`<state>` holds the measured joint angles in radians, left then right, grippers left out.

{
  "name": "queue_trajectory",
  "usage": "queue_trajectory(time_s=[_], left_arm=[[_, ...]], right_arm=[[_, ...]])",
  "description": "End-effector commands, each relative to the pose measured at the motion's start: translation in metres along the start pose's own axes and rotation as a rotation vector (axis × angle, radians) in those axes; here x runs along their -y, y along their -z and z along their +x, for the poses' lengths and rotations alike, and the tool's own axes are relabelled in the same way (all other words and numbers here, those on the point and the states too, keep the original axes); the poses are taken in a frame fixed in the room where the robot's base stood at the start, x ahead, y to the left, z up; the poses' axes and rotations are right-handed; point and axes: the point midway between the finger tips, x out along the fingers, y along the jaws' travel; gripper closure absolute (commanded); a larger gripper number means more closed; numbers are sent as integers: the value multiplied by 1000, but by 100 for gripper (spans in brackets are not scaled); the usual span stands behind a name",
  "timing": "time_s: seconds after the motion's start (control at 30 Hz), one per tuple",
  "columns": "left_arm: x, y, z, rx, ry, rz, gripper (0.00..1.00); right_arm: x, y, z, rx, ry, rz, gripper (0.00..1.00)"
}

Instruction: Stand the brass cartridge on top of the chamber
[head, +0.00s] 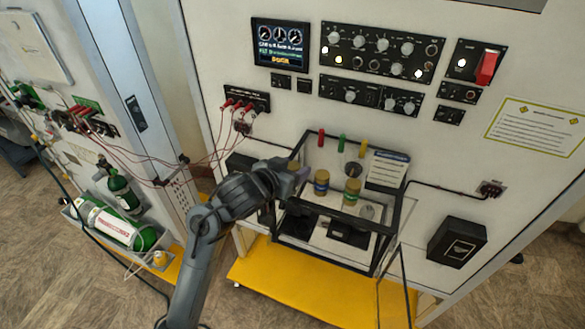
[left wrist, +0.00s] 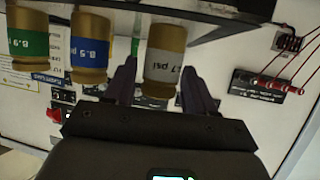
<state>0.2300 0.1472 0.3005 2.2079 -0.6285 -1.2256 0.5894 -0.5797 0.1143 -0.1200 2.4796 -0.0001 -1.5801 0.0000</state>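Brass cartridges with coloured labels stand in a row at the black-framed clear chamber (head: 395,215). In the head view the blue-labelled cartridge (head: 321,183) and the green-labelled cartridge (head: 352,190) show. The left wrist view shows the green (left wrist: 28,38), the blue (left wrist: 89,48) and a grey-labelled cartridge (left wrist: 165,55). My left gripper (head: 300,172) is at the chamber's left side. In the left wrist view its fingers (left wrist: 158,85) are apart, with the grey-labelled cartridge between or just beyond them and a gap on its left. That cartridge is hidden behind my gripper in the head view. My right gripper is not in view.
Red, green and yellow pegs (head: 342,143) stick up behind the cartridges. Red plugs with wires (head: 238,105) are on the wall panel to the left. A yellow platform (head: 290,290) lies below the chamber. A black box (head: 457,242) is on the wall at right.

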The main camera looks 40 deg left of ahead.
Motion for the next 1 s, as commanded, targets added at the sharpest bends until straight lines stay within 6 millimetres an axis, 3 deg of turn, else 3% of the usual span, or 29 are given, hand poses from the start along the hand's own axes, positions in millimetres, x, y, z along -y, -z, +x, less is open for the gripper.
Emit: queue_trajectory(time_s=[0.07, 0.53, 0.73, 1.0], left_arm=[[0, 0, 0, 0, 0, 0, 33], [0, 6, -8, -2, -1, -3, 33], [0, 9, -38, -1, 0, -7, 33], [0, 10, -92, 2, 1, -4, 33]], right_arm=[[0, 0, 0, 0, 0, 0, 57], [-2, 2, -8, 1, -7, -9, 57], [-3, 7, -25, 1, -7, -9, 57], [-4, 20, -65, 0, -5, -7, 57]])
